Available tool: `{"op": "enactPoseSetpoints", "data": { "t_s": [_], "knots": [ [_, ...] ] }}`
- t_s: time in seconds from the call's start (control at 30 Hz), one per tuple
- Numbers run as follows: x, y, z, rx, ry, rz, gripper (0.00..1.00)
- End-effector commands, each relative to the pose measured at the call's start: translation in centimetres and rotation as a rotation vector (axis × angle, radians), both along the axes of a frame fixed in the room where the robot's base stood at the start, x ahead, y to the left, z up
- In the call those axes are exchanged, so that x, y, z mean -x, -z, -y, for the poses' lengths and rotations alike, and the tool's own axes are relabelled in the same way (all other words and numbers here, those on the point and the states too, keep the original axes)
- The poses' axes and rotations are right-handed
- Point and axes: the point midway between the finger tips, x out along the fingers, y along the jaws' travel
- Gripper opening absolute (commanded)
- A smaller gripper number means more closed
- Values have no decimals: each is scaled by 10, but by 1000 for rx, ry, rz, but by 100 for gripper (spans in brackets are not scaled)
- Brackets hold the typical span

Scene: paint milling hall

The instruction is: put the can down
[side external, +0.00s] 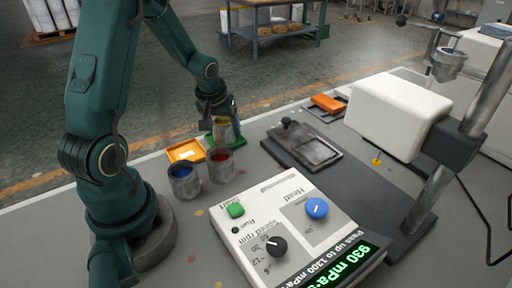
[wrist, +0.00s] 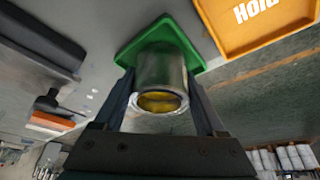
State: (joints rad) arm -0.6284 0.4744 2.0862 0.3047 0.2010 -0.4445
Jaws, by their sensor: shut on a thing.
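A grey metal can with yellow paint inside (side external: 221,132) is between the fingers of my gripper (side external: 219,112), upright at the green tray (side external: 239,141). In the wrist view the can (wrist: 161,68) shows its open top and yellow paint, with a finger on each side, shut on it. The green tray (wrist: 128,56) shows behind the can's base. I cannot tell whether the base touches the tray or is slightly above it.
An orange tray marked HOLD (side external: 184,150) lies left of the green one. A can of blue paint (side external: 185,183) and a can of red paint (side external: 221,168) stand close in front. The control box (side external: 290,235) and dark plate (side external: 303,146) are to the right.

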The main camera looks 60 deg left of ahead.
Motion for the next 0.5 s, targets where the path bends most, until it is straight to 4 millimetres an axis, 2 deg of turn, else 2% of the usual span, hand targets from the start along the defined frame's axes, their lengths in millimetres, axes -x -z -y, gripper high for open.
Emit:
{"op": "enactPoseSetpoints", "data": {
  "t_s": [0.07, 0.1, 0.37, 0.5],
  "knots": [
    [0, 2, 0, 0, 0, 0, 8],
    [0, 2, 0, -1, 0, 1, 84],
    [0, 1, 0, 0, -1, 1, 85],
    [1, -7, 1, -3, 0, 3, 85]
  ]
}}
